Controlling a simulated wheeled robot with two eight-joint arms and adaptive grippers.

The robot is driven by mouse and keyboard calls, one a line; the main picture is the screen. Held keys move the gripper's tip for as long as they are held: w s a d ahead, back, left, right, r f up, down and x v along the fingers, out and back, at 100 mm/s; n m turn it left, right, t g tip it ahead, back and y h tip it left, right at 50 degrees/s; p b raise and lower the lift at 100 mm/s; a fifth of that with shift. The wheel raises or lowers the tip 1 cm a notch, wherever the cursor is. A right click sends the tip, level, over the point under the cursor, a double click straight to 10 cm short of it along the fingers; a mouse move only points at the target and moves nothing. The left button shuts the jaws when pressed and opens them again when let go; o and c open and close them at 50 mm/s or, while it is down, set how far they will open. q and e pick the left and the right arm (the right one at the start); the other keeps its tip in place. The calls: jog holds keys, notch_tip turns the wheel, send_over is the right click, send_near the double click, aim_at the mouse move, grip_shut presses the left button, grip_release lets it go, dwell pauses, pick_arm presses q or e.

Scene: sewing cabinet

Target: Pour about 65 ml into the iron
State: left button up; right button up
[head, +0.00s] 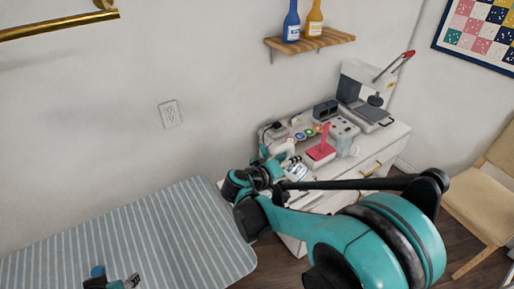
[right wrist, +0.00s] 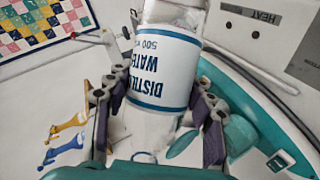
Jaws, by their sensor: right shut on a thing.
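My right gripper (head: 284,163) is at the cabinet top in the head view, reaching among the items there. In the right wrist view, my right gripper (right wrist: 158,115) is shut on a clear bottle (right wrist: 165,70) with a white and blue distilled water label marked 500. The bottle's ends are partly cut off or hidden, so its opening and water level cannot be told. A large white and teal surface with a "HEAT" panel (right wrist: 255,17), seemingly the iron, is close beside the bottle. My left gripper (head: 113,284) is low at the left over the striped board, partly cut off.
The striped ironing board (head: 160,225) fills the lower left. A wall shelf (head: 310,40) carries two bottles; a chair (head: 480,200) stands right.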

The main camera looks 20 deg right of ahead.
jog(key=shift+w+a+f+m, duration=0.2)
jog(key=shift+f+m, duration=0.1)
jog(key=shift+f, duration=0.15)
jog(key=shift+w+a+r+m+t+y, duration=0.2)
jog(key=shift+w+m+t+y, duration=0.1)
jog(key=shift+w+m+t, duration=0.15)
pick_arm(q)
notch_tip(320, 180, down, 3)
jog(key=b, duration=0.2)
jog(key=shift+b, duration=0.35)
jog(key=shift+f, duration=0.25)
jog(key=shift+r, duration=0.2)
pick_arm(e)
jog(key=f+m+t+y, duration=0.1)
jog(key=m, duration=0.1)
jog(key=f+m+t, duration=0.1)
jog(key=t, duration=0.1)
jog(key=w+f+m+t+y, duration=0.1)
jog(key=m, duration=0.1)
jog(key=shift+a+f+m+y, duration=0.25)
jog(key=shift+a+m+y, duration=0.05)
jog(key=shift+a+m, duration=0.05)
